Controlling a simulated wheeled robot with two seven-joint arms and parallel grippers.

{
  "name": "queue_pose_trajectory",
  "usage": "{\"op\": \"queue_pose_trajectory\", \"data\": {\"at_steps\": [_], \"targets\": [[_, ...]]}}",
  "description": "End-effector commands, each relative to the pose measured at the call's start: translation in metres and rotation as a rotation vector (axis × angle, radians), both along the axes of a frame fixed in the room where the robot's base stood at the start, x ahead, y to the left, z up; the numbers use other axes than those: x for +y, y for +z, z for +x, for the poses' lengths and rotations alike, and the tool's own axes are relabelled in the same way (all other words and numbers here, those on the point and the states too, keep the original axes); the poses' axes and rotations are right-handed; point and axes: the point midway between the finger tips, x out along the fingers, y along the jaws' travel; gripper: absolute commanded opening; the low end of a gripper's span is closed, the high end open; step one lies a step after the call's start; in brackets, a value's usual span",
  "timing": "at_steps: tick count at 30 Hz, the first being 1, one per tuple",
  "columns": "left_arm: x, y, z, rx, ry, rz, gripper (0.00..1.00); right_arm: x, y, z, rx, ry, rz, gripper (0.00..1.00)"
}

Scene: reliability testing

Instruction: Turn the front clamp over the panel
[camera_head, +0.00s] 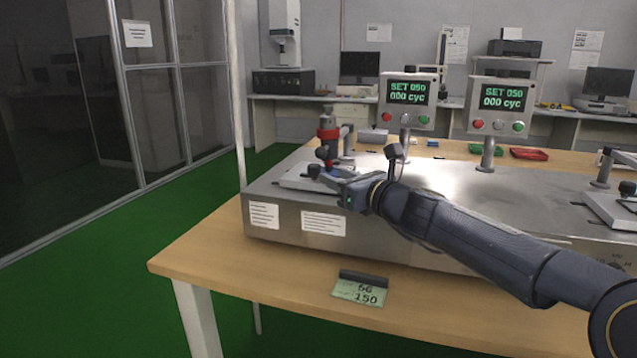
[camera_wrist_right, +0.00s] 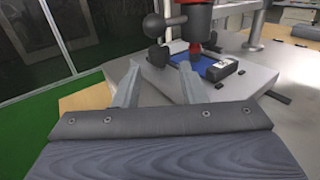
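My right gripper (camera_head: 325,172) reaches in from the right to the fixture at the left end of the metal test bench. In the right wrist view its two fingers (camera_wrist_right: 157,85) are apart, with nothing held between them. A dark clamp with round knobs (camera_wrist_right: 158,54) stands just beyond the fingers, appearing apart from them. Behind it are a red-collared vertical plunger (camera_head: 327,133) and a blue and black piece (camera_wrist_right: 215,68) on a pale plate (camera_wrist_right: 250,80). The gripper partly hides the fixture in the head view, and I cannot tell the panel clearly. My left gripper is not seen.
The metal bench (camera_head: 275,222) stands on a wooden table (camera_head: 220,257). Two display boxes (camera_head: 407,100) (camera_head: 501,104) rise behind my arm. A second fixture (camera_head: 612,205) is at the right. A small counter card (camera_head: 360,290) lies in front. Green floor is clear at left.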

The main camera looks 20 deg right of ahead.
Motion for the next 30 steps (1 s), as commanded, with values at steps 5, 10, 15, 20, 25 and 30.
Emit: {"op": "queue_pose_trajectory", "data": {"at_steps": [5,10,15,20,25,30], "targets": [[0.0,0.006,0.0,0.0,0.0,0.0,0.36,0.013,0.002,0.027,0.0,0.005,-0.001,0.38],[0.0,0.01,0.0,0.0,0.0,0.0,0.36,0.022,0.002,0.049,-0.001,0.005,-0.003,0.38],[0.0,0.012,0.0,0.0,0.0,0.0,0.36,0.026,0.001,0.06,-0.001,0.003,-0.004,0.38],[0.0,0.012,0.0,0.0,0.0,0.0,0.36,0.027,0.001,0.062,-0.001,0.002,-0.006,0.38],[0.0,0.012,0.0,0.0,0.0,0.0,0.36,0.027,0.001,0.061,-0.001,0.002,-0.006,0.3],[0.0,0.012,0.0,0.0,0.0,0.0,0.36,0.027,0.001,0.061,-0.002,0.002,-0.007,0.08]]}}
